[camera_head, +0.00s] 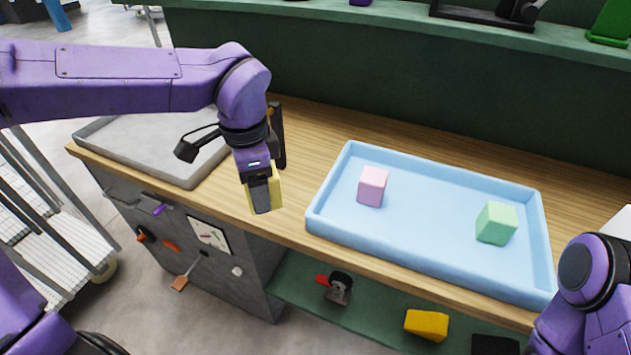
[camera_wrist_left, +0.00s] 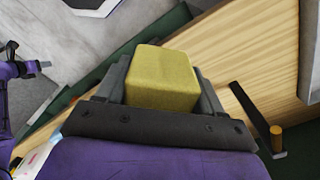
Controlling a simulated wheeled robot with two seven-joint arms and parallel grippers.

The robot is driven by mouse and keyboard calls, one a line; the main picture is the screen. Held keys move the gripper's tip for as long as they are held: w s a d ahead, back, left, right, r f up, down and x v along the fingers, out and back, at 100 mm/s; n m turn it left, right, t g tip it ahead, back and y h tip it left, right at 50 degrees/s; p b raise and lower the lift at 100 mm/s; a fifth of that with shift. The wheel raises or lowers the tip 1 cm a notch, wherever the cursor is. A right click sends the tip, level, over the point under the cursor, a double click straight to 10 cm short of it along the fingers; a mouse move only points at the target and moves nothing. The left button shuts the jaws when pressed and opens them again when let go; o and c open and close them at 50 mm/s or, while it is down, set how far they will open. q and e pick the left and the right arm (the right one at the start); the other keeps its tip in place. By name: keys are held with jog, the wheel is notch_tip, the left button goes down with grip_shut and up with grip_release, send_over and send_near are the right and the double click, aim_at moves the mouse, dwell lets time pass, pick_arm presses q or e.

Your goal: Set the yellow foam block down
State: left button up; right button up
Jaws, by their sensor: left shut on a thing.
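My left gripper (camera_head: 262,193) hangs over the wooden worktop (camera_head: 300,150), left of the blue tray. It is shut on the yellow foam block (camera_head: 276,192), which shows mostly hidden behind the fingers in the head view. In the left wrist view the yellow block (camera_wrist_left: 162,80) sits between the two dark fingers. I cannot tell for certain whether the block touches the worktop. My right arm (camera_head: 590,280) shows at the lower right, but its gripper is not in view.
The light blue tray (camera_head: 420,258) holds a pink block (camera_head: 372,186) and a green block (camera_head: 496,223), with bare room between them. A grey tray (camera_head: 150,150) lies at the left of the worktop. A yellow object (camera_head: 427,324) is on the green lower shelf. A green shelf (camera_head: 420,25) runs behind.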

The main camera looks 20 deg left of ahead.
pick_arm(q)
jog(key=shift+w+a, duration=0.25)
jog(key=w+a+f+p, duration=0.1)
jog(key=w+a+f, duration=0.1)
jog(key=w+f, duration=0.1)
jog(key=w+a+f+p, duration=0.2)
jog(key=w+a, duration=0.1)
jog(key=w+a+f+p, duration=0.2)
jog(key=w+f, duration=0.1)
jog(key=shift+w+a+f, duration=0.3)
jog(key=shift+a, duration=0.05)
jog(key=shift+w+a+f, duration=0.15)
jog(key=shift+f, duration=0.15)
jog(key=f, duration=0.1)
jog(key=f+p, duration=0.1)
jog(key=f, duration=0.1)
jog(key=shift+w+a+f, duration=0.2)
jog(key=shift+f, duration=0.05)
jog(key=shift+w+f, duration=0.1)
jog(key=shift+f, duration=0.1)
jog(key=shift+f+b, duration=0.2)
jog(key=shift+b, duration=0.15)
jog(key=o, duration=1)
